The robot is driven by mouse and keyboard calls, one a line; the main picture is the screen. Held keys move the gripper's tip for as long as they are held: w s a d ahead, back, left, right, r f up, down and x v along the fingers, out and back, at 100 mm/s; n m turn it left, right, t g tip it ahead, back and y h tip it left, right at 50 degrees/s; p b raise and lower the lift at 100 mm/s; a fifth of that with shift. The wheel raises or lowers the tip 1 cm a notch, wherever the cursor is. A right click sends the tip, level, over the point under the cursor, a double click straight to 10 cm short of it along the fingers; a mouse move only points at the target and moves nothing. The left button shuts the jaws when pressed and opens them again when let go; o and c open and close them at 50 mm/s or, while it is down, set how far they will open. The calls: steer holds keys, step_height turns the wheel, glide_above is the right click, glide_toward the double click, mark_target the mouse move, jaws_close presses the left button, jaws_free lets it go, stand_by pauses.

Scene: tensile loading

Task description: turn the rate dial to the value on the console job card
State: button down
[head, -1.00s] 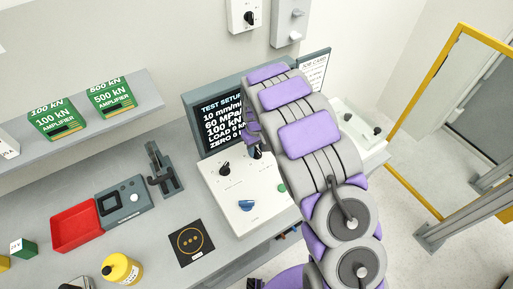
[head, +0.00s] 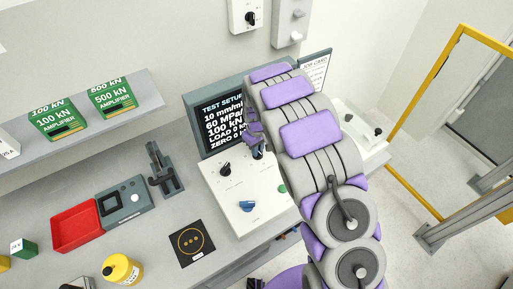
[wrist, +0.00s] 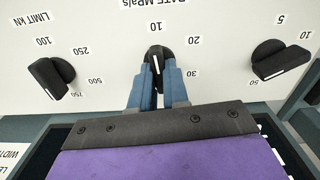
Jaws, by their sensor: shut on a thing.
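The rate dial (wrist: 152,58) is a black knob with a white line, on the pale console panel (wrist: 100,30). In the wrist view its white line points up toward the printed 10; 20 and 30 are printed to its right. My gripper (wrist: 156,90) has its blue fingers closed on the knob, one on each side. In the head view my gripper (head: 258,152) is at the panel's upper part, and my arm hides much of that area. The job card (head: 314,68) stands behind my arm, partly covered, its small text unreadable.
The limit dial (wrist: 50,76) is left of my gripper and another dial (wrist: 280,60) is right of it, in the wrist view. The console screen (head: 222,122) reads TEST SETUP, with 60 MPa and 100 kN lines. A blue knob (head: 247,206) sits lower on the panel.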

steer(key=n, duration=0.5)
steer(key=shift+s+p, duration=0.15)
steer(key=shift+p, duration=0.2)
steer(key=n, duration=0.5)
steer(key=shift+n, duration=0.4)
steer(key=shift+d, duration=0.1)
steer(key=c, duration=1.1)
jaws_free()
steer(key=shift+d, duration=0.2)
steer(key=shift+a, duration=0.15)
steer(key=shift+a+r, duration=0.1)
steer(key=shift+r, duration=0.1)
step_height(320, 180, up, 17)
steer(key=shift+f+p, duration=0.1)
steer(key=shift+p, duration=0.4)
